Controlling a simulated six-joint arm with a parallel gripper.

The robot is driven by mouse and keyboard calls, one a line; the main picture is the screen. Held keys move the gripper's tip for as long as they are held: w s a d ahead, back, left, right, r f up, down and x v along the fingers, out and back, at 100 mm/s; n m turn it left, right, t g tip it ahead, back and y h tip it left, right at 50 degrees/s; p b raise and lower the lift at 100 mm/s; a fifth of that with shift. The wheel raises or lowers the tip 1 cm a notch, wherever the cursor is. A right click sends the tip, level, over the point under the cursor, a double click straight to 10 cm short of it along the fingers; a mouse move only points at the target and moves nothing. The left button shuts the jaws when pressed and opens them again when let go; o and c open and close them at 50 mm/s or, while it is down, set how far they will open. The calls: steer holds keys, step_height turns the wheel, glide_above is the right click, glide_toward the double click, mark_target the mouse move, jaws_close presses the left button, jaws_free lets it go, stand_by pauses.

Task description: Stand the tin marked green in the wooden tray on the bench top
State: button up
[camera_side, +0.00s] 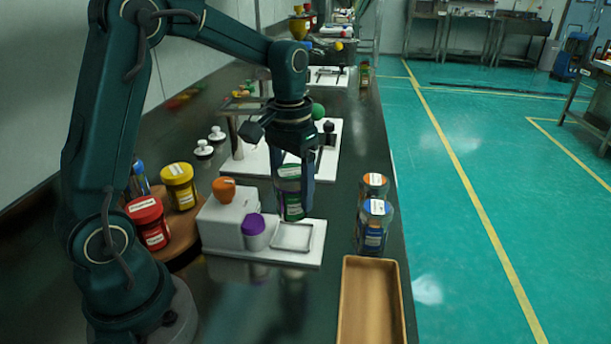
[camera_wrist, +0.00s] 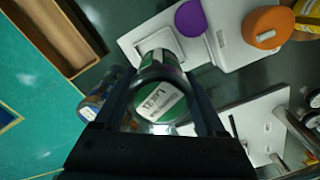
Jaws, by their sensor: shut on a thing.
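The green-marked tin (camera_side: 291,196) has a green lid and a green band on its side. My gripper (camera_side: 294,200) is shut on it, with one finger on either side, and holds it upright by the square pan of the white sieve device. In the wrist view the tin (camera_wrist: 160,98) sits between my gripper's fingers (camera_wrist: 162,80), its labelled green lid facing the camera. I cannot tell whether its base is clear of the surface. The wooden tray (camera_side: 346,308) is empty at the front right of the bench; it also shows in the wrist view (camera_wrist: 85,62).
The white sieve device (camera_side: 222,222) has a purple and an orange knob. A blue-lidded tin (camera_side: 374,228) and an orange-lidded tin (camera_side: 374,188) stand behind the tray. Red (camera_side: 150,222) and yellow (camera_side: 179,185) tins stand on a round wooden stand at left.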

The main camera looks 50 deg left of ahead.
mark_target(294, 173)
steer(key=r, duration=0.3)
steer(key=shift+d+r+m, duration=0.3)
steer(key=shift+r, duration=0.1)
steer(key=d+f+m, duration=0.1)
steer(key=d+f, duration=0.1)
steer(key=d, duration=0.4)
steer(key=d+f+m, duration=0.1)
steer(key=d+f, duration=0.1)
steer(key=d, duration=0.5)
steer(key=d+f+m, duration=0.1)
steer(key=d+f, duration=0.1)
steer(key=d, duration=0.4)
steer(key=shift+w+d+f+m, duration=0.1)
steer(key=shift+d+f+m, duration=0.1)
steer(key=shift+d+m, duration=0.15)
steer(key=shift+a+f, duration=0.1)
steer(key=shift+f, duration=1.85)
steer(key=shift+f, duration=0.1)
